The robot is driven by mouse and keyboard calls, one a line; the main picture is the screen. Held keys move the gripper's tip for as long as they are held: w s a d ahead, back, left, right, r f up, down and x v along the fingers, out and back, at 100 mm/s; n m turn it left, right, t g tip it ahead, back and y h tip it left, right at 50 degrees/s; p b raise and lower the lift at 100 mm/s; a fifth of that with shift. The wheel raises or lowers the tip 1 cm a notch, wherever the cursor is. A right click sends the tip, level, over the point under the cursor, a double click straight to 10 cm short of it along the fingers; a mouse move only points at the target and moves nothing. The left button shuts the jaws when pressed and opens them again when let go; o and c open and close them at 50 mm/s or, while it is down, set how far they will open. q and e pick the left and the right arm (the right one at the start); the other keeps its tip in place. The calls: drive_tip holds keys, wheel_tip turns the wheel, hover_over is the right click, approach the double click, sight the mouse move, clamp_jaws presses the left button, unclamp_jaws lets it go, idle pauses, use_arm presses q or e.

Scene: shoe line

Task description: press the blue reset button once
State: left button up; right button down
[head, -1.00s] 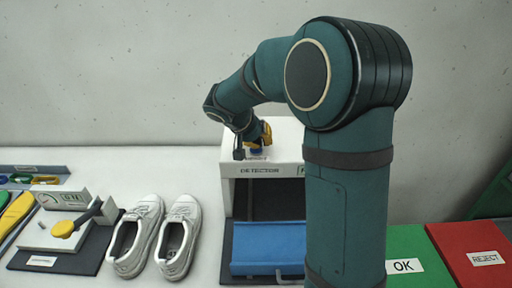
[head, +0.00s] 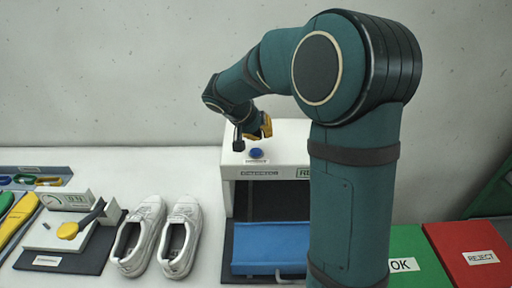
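The blue reset button (head: 256,153) sits on the front part of the white detector box's top (head: 290,150). It shows clear, with a small label in front of it. My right gripper (head: 258,134) is just above and behind the button in the picture, apart from it. Its yellow and dark parts are small and partly hidden by the wrist, so I cannot tell whether its fingers are open or shut. Nothing shows held in it. My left gripper is out of view.
A blue flap (head: 270,247) lies before the detector's dark opening. A pair of white shoes (head: 180,240) stands left of it. Green OK (head: 408,243) and red REJECT (head: 465,240) areas lie right. My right arm hides the detector's right side.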

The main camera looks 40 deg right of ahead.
drive_tip(key=shift+r+p, duration=0.75)
drive_tip(key=shift+r, duration=0.7)
